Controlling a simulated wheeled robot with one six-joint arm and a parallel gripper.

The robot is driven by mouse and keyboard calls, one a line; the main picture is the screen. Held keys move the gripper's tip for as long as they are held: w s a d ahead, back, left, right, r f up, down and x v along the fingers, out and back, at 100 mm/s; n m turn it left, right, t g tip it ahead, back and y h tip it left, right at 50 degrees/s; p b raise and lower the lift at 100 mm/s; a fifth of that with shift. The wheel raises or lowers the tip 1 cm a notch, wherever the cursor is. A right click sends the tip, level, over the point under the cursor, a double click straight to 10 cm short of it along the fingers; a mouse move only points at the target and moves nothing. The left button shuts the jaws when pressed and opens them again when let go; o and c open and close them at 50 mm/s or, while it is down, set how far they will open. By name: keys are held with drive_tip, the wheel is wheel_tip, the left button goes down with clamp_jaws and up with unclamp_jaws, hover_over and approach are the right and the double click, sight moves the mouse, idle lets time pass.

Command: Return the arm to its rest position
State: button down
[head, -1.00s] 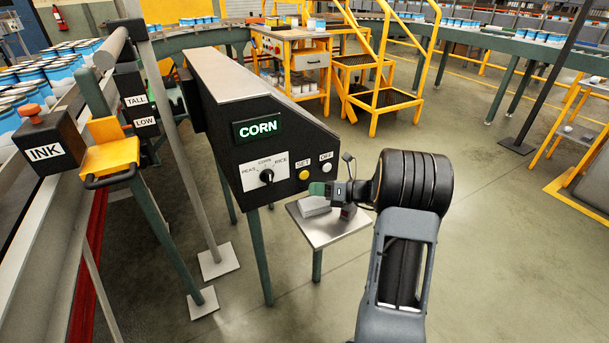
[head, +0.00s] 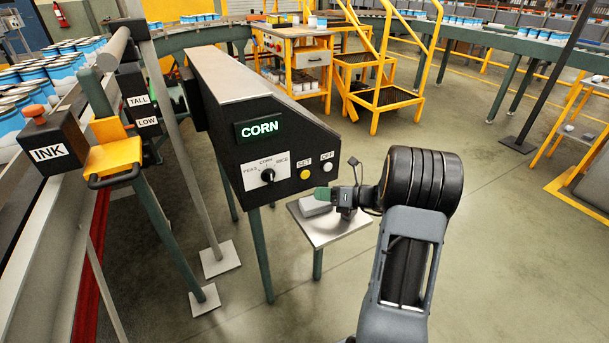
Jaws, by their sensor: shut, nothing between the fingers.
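My gripper (head: 322,193) is at the end of my arm, pointing left. The fingers appear apart from the buttons. The lit display (head: 259,127) reads CORN. The dial (head: 267,175) sits among the labels PEAS, CORN and RICE, its pointer near CORN.
A small grey table (head: 335,230) with a pale block (head: 314,206) stands below my gripper. At left are the INK box (head: 48,150), a yellow bracket (head: 110,157) and a can conveyor. Yellow steps (head: 375,98) stand behind.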

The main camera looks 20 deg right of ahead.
drive_tip(key=s+a+r+n+g+h+p, duration=0.5)
drive_tip(key=s+a+r+n+g+p, duration=0.3)
drive_tip(key=s+a+r+n+p, duration=0.7)
drive_tip(key=s+d+r+n+h+p, duration=0.1)
drive_tip(key=r+n+h, duration=0.3)
drive_tip(key=n, duration=0.5)
drive_tip(key=s+d+r+n+t+h+p, duration=0.1)
drive_tip(key=s+r+n+h+p, duration=0.3)
drive_tip(key=n, duration=0.5)
wheel_tip(320, 180, up, 2)
drive_tip(key=shift+d+t, duration=0.3)
drive_tip(key=shift+d, duration=0.4)
